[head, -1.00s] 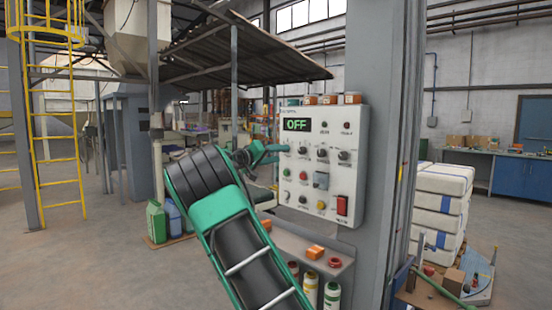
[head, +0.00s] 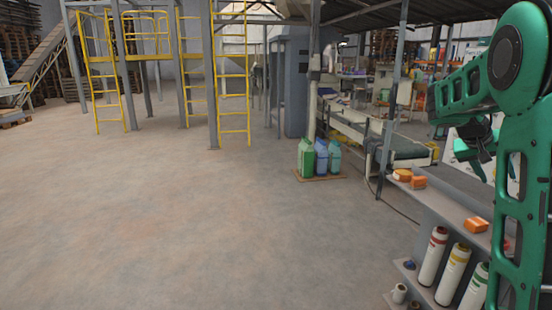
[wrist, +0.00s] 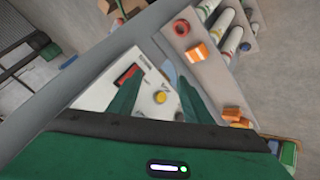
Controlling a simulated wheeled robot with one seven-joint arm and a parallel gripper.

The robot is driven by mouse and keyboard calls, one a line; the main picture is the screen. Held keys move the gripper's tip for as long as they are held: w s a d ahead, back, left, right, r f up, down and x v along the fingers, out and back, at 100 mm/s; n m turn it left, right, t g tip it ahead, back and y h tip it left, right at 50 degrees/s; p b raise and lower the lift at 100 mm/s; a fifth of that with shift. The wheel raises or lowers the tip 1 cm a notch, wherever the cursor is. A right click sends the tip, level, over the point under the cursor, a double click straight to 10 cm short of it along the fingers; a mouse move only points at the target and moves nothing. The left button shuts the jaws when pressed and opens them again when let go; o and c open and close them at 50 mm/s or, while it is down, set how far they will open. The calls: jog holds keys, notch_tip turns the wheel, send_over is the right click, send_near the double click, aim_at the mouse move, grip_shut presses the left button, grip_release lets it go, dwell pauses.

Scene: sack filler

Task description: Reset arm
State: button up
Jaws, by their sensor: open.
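My gripper (head: 472,152) is at the right of the head view, at the end of my raised, bent green arm. Its two green fingers stand apart in the wrist view (wrist: 158,92), with nothing held between them.
A shelf (head: 447,204) with orange boxes (head: 476,225) sits at the right, above several white cartridges (head: 433,256). Green and blue jugs (head: 321,158) stand on a board. A yellow ladder (head: 233,85) stands further back. The floor at left and centre is clear.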

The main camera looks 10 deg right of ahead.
jog(key=s+a+f+n+y, duration=0.1)
jog(key=s+a+f+y, duration=0.3)
jog(key=s+a, duration=1)
jog(key=s+a+f+n+y, duration=0.1)
jog(key=s+a+f+y, duration=0.4)
jog(key=s+a+f, duration=0.5)
jog(key=s+a, duration=0.4)
jog(key=s, duration=0.1)
jog(key=shift+s+a+g, duration=0.25)
jog(key=shift+a+g, duration=0.05)
jog(key=shift+g, duration=0.1)
